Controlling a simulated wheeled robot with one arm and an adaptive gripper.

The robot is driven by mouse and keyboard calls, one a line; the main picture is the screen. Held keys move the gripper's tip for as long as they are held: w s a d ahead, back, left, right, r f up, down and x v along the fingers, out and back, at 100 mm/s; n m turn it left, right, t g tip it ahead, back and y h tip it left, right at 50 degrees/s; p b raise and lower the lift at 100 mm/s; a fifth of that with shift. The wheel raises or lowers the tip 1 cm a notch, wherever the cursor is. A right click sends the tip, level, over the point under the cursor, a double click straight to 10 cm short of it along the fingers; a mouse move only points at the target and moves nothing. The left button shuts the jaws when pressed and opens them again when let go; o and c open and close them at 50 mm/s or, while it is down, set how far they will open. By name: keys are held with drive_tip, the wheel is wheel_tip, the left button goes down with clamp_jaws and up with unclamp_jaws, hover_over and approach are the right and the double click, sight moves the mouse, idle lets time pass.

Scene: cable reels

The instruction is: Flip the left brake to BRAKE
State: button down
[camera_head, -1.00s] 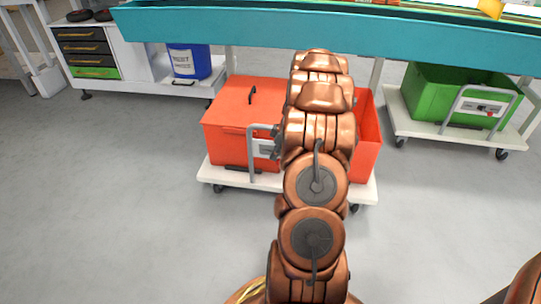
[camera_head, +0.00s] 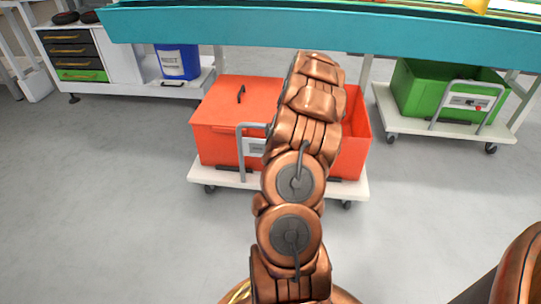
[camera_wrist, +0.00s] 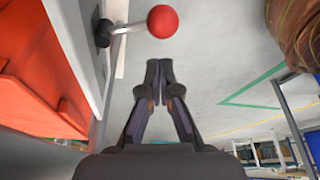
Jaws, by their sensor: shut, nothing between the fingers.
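The left brake lever shows in the wrist view as a metal rod with a red ball knob (camera_wrist: 162,20), sticking out sideways from a dark pivot (camera_wrist: 103,33) on a light grey panel (camera_wrist: 72,22). My gripper (camera_wrist: 158,68) has its fingertips together and empty, below the knob in the picture, with a visible gap between them. In the head view, the red trolley (camera_head: 225,125) has a grey handle frame with a pale panel (camera_head: 253,147). My arm covers part of this trolley there and hides my gripper and the left knob. The lever's label cannot be read.
A green-bin trolley (camera_head: 415,95) with its own panel and red knob (camera_head: 478,108) stands at the right. A teal bench edge (camera_head: 300,32) crosses above. A blue bin (camera_head: 178,62) stands at the left. The grey floor (camera_head: 120,200) in front is clear.

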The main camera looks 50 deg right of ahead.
drive_tip(key=shift+w+d, duration=0.1)
drive_tip(key=shift+w, duration=0.5)
drive_tip(key=shift+r, duration=0.1)
wheel_tip(320, 180, up, 11)
drive_tip(key=p, duration=0.4)
drive_tip(key=shift+r, duration=0.2)
drive_tip(key=shift+s, duration=0.1)
idle(0.6)
